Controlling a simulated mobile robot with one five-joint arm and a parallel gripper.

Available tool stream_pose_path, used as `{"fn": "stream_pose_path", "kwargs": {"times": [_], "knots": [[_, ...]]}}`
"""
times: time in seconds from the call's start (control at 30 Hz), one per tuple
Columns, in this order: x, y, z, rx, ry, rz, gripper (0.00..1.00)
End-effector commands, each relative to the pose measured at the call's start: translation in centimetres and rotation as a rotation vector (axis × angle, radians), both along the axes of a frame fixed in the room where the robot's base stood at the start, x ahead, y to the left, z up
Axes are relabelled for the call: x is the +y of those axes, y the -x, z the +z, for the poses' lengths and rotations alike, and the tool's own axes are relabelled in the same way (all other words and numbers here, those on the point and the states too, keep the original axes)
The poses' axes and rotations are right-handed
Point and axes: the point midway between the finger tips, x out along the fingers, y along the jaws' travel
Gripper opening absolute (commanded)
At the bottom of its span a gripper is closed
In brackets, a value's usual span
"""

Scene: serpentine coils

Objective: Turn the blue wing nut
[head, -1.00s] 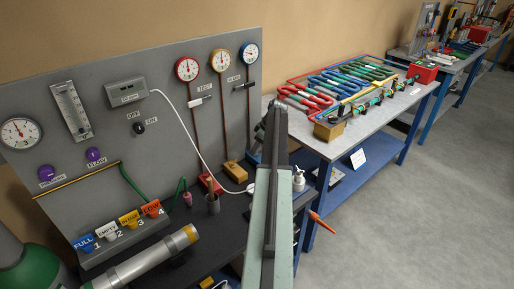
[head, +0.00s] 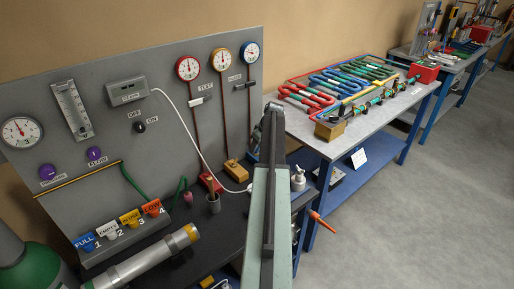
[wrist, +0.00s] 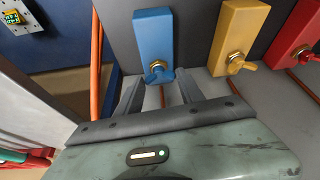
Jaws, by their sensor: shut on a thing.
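In the wrist view, a blue block (wrist: 153,36) stands against the grey panel, with the blue wing nut (wrist: 158,74) on a brass stud at its lower end. My gripper (wrist: 160,84) reaches up to it from below, with one finger on each side, and is shut on the wing nut. The exact contact is small and hard to see. In the head view, the blue block (head: 253,149) shows only in part beside my arm, and my fingers are hidden.
A yellow block (wrist: 232,35) and a red block (wrist: 296,30) with similar wing nuts stand to the right in the wrist view. An orange tube (wrist: 95,65) runs close on the left. A workbench with coloured coils (head: 345,90) stands beyond my arm.

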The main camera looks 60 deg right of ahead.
Motion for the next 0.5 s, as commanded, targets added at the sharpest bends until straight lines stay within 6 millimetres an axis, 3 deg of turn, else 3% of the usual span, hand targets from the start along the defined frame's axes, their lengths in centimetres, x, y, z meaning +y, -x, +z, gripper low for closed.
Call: {"fn": "stream_pose_path", "kwargs": {"times": [0.13, 0.17, 0.5], "knots": [[-0.1, -0.22, 0.12, -0.007, 0.003, -0.001, 0.05], [-0.1, -0.22, 0.12, -0.007, 0.003, -0.001, 0.53], [-0.07, -0.01, 0.21, -0.003, 0.001, 0.0, 0.55]]}}
